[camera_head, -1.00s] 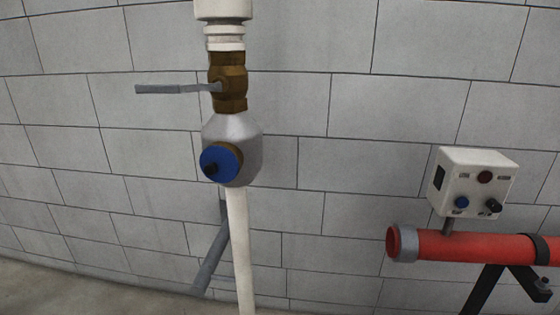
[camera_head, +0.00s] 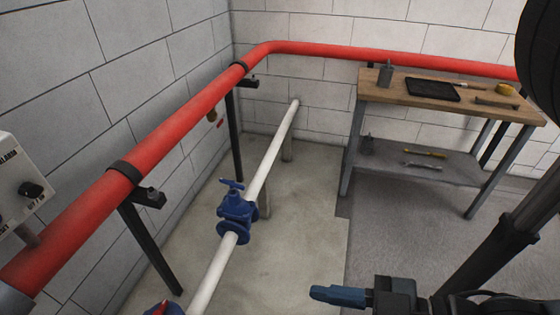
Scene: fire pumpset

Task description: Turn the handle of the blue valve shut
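The blue valve (camera_head: 237,217) sits on a white pipe that runs low above the floor, left of the middle of the view. Its small blue handle (camera_head: 231,186) is on top, on a short stem. My gripper (camera_head: 322,294) is at the bottom of the view, to the right of the valve and well apart from it. Its blue fingers point left. I see them from the side, so I cannot tell whether they are apart or together. Nothing shows held at their tips. Nothing hides the valve.
A red pipe (camera_head: 190,119) on black stands runs along the walls. A white control box (camera_head: 14,182) is at the left edge. A wooden workbench (camera_head: 386,91) with tools stands at the back right. A blue and red part (camera_head: 162,308) is cut off at the bottom. Floor between valve and bench is clear.

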